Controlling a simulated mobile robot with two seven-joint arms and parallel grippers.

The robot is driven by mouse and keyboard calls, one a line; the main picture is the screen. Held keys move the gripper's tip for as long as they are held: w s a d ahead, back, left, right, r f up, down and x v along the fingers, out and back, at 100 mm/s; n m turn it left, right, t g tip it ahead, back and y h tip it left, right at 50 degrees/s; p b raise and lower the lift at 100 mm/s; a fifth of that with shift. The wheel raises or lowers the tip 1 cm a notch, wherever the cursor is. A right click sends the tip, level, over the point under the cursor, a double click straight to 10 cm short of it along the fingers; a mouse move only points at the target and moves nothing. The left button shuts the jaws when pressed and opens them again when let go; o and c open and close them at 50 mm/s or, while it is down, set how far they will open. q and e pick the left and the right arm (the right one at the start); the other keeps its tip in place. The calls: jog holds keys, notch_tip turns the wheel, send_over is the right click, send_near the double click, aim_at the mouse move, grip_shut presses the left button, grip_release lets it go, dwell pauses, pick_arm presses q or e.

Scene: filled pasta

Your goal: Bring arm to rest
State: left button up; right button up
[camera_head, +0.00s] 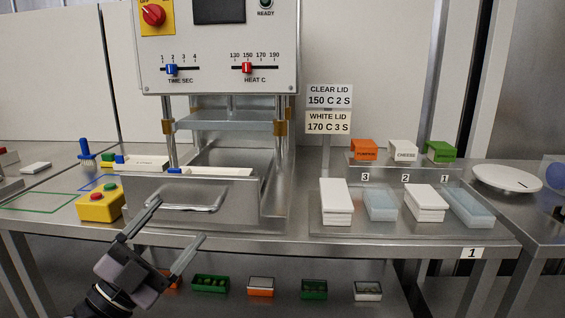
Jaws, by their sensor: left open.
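My left gripper (171,237) shows at the lower left in the head view. Its two long fingers are spread wide and nothing is between them. It is in front of the sealing machine's drawer (240,213), below the drawer's metal handle (185,207). The fingers look near the handle, but I cannot tell whether they touch it. My right gripper is not in view.
The sealing machine (215,95) stands on the steel table (290,244). A yellow button box (99,205) is left of the drawer. Lid stacks (336,203) and coloured boxes (364,150) are at right. Filled trays (261,287) sit on the shelf below.

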pick_arm(q)
jog(key=s+a+f+n+g+y, duration=0.1)
jog(key=s+a+f+n+y, duration=0.1)
jog(key=f+n+y, duration=0.6)
jog(key=s+a+f+n+y, duration=0.2)
jog(key=s+f+n+y, duration=0.15)
jog(key=f, duration=0.85)
jog(key=s+d+f+n+g, duration=0.1)
jog(key=s+f+n+g, duration=0.1)
jog(key=s+f+g, duration=0.4)
jog(key=s+d+f+n+g, duration=0.2)
jog(key=s+f, duration=0.7)
jog(key=f, duration=0.2)
notch_tip(320, 180, up, 9)
jog(key=a+p, duration=0.2)
jog(key=p, duration=1)
jog(key=shift+r+m+y, duration=0.15)
jog(key=shift+m+y, duration=0.2)
